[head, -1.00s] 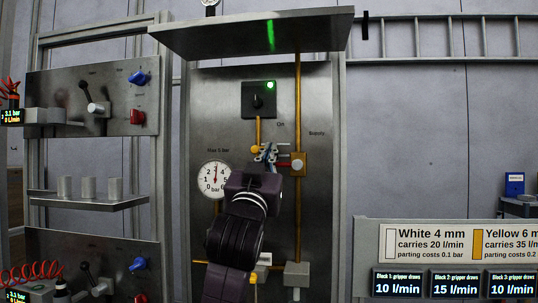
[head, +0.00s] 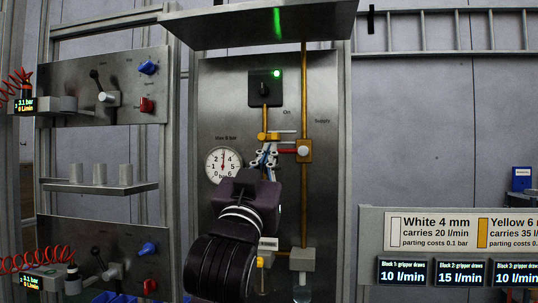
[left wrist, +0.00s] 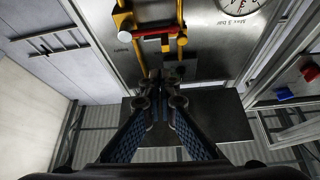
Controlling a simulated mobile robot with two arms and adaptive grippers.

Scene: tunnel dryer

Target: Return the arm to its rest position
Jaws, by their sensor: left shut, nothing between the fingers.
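My left gripper (head: 265,158) is in front of the upright steel panel (head: 229,115), just left of the supply pipe's valve (head: 304,151) with the red lever. Its fingers are shut with nothing between them. In the left wrist view the shut fingers (left wrist: 161,88) point toward the yellow pipework, with the red-and-white lever (left wrist: 155,33) beyond the tips. My left arm comes up from the bottom of the head view and hides the panel's lower left. I cannot tell the exact gap between the fingertips and the pipes. My right gripper is not in view.
A round pressure gauge (head: 223,165) sits left of the gripper. A steel hood (head: 258,24) juts out above. At the left are a shelf with cups (head: 99,187) and panels with blue and red knobs (head: 148,67). A sign board (head: 372,228) stands at the right.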

